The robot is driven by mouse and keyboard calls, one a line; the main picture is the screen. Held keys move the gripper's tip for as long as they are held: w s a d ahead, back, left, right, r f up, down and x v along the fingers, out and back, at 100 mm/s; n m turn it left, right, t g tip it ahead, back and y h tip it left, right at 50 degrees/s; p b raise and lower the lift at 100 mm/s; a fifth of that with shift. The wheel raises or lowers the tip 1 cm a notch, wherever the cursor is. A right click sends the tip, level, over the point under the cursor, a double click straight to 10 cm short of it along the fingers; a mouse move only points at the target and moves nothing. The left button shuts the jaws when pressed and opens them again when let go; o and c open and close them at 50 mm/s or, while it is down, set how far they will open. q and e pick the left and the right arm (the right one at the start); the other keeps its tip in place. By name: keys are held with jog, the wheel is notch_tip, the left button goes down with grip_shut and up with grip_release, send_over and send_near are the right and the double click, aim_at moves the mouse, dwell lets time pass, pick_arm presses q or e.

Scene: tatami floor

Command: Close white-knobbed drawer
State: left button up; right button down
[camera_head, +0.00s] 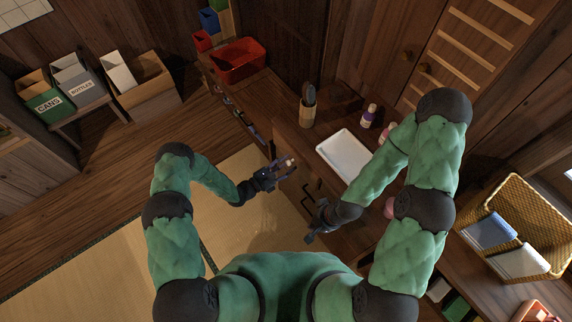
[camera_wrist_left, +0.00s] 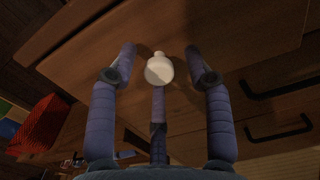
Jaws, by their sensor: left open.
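The white knob (camera_wrist_left: 159,68) sits on the brown wooden drawer front (camera_wrist_left: 235,35) in the left wrist view. The knob also shows small and pale in the head view (camera_head: 291,163). My left gripper (camera_wrist_left: 158,75) is open, with its purple fingers spread on both sides of the knob and a third finger below it. I cannot tell whether any finger touches the knob. In the head view my left gripper (camera_head: 282,171) is at the cabinet's front. How far the drawer stands out is unclear. My right gripper (camera_head: 314,230) is lower right; its fingers are too dark to read.
Black bar handles (camera_wrist_left: 280,88) are beside the knob on the cabinet. On top are a white tray (camera_head: 345,153), a holder with dark utensils (camera_head: 307,110) and bottles (camera_head: 369,113). A red basket (camera_head: 240,60) stands at the back. Tatami floor (camera_head: 100,255) is clear at left.

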pick_arm(q)
grip_shut()
jog(key=shift+x, duration=1.25)
jog(key=shift+s, duration=0.1)
grip_release()
jog(key=shift+d+f, duration=0.1)
